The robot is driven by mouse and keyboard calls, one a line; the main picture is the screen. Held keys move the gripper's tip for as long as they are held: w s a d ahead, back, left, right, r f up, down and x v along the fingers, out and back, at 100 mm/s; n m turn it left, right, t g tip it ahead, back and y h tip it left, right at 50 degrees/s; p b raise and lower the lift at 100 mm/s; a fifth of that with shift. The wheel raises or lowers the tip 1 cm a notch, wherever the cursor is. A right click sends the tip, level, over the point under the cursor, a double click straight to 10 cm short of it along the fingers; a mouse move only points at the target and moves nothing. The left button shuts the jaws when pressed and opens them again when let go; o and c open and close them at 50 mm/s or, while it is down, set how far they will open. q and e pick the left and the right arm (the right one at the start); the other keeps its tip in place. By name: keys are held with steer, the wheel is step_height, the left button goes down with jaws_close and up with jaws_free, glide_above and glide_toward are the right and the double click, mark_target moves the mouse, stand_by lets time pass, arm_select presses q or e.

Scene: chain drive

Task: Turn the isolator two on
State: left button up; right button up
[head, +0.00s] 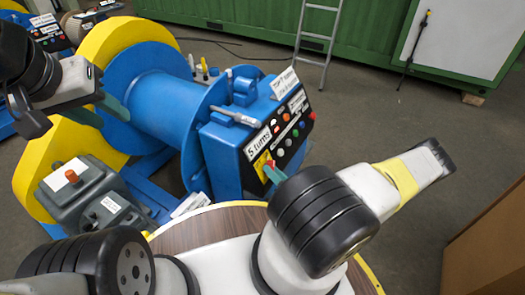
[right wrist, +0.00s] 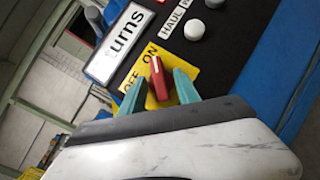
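The isolator is a red handle (right wrist: 157,78) on a yellow plate (right wrist: 185,62) marked OFF and ON, on the black front panel of the blue winch box (head: 228,160). In the right wrist view the tip of the handle lies close to the ON lettering. My right gripper (right wrist: 160,84) is open, with one green finger on each side of the handle. Yellow plate shows between the left finger and the handle. In the head view my right gripper (head: 273,173) is at the panel's lower left corner, partly hidden by my arm. My left gripper (head: 98,110) is open and empty by the yellow drum flange.
The panel has several coloured buttons (head: 281,152) and a "5 turns" sign (head: 258,142). A grey box with an orange button (head: 72,176) stands at left. A ladder (head: 318,40) stands behind.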

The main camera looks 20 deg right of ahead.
steer(key=v, duration=0.7)
steer(key=shift+s+d, duration=0.2)
steer(key=shift+s, duration=0.15)
steer(key=a+r+n+g+y, duration=0.45)
steer(key=r+n+g, duration=0.35)
steer(key=r+n, duration=0.35)
steer(key=a+r+n+g+y, duration=0.3)
steer(key=a+r+n+g, duration=0.3)
steer(key=r+n, duration=0.6)
steer(key=s+r+n+t+h, duration=0.1)
steer(key=s+r+n+h, duration=0.1)
steer(key=r+n, duration=0.4)
steer(key=s+r+n+t+h, duration=0.1)
steer(key=s+r+n+h, duration=0.2)
steer(key=r+n+h, duration=0.2)
steer(key=s+a+r+n+t+h, duration=0.1)
steer(key=s+r+n+h, duration=0.2)
steer(key=r+n, duration=0.3)
step_height(320, 180, up, 5)
steer(key=shift+s+n, duration=0.2)
steer(key=shift+n, duration=0.15)
